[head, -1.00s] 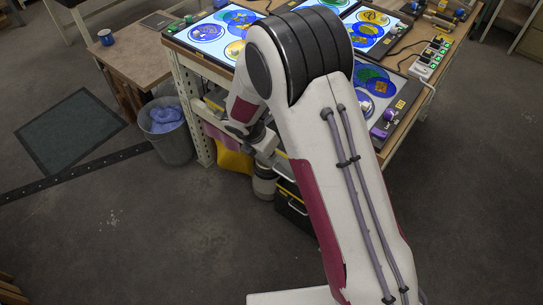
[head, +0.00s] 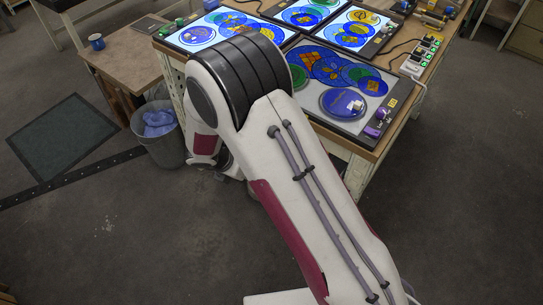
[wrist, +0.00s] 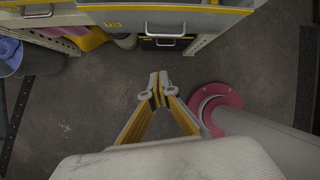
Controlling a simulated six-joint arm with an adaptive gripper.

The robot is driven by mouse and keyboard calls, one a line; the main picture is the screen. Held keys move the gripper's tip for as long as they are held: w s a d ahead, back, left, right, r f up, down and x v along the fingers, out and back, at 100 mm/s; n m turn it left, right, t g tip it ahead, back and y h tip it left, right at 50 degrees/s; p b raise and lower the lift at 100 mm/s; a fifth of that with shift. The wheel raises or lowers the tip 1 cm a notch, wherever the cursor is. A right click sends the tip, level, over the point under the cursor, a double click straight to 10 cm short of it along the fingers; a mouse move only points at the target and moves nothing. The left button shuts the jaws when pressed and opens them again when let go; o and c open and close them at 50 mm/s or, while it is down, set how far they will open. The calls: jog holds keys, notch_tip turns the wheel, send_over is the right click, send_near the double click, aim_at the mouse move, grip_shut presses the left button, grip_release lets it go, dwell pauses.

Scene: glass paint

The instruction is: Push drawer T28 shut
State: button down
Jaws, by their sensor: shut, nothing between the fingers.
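In the wrist view, a grey drawer front (wrist: 210,22) with yellow edging spans the top. It has a bar handle (wrist: 166,33) and a small yellow tag (wrist: 113,25) that seems to read T28. How far the drawer stands out is hard to tell from above. My gripper (wrist: 158,84) is shut and empty, with its fingertips together over the floor. It is below the drawer front in the picture and apart from it. In the head view my own arm hides the drawer and the gripper.
A second drawer front with a handle (wrist: 38,13) is at the upper left. A bin with blue cloth (head: 160,125) stands left of the workbench, which carries lit glass panels (head: 340,80). A black case (wrist: 160,44) sits beneath the bench. The floor before it is clear.

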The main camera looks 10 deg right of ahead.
jog(key=shift+w+d+r+m+t+h, duration=0.25)
jog(key=shift+w+r+m+t+h, duration=0.1)
jog(key=shift+w+m+t+h, duration=0.3)
jog(key=shift+w+d+r+m+t+h, duration=0.3)
jog(key=shift+m+t+h, duration=0.25)
jog(key=shift+t, duration=0.3)
jog(key=shift+w, duration=0.1)
jog(key=shift+w+d+r+x, duration=0.2)
jog(key=shift+w+r+x, duration=0.1)
jog(key=shift+x, duration=1.8)
jog(key=shift+w+d+r+x, duration=0.15)
jog(key=shift+d+r+x, duration=0.15)
jog(key=shift+x, duration=1.85)
jog(key=shift+w+d+r+x, duration=0.15)
jog(key=shift+w+r+x, duration=0.15)
jog(key=shift+x, duration=1.8)
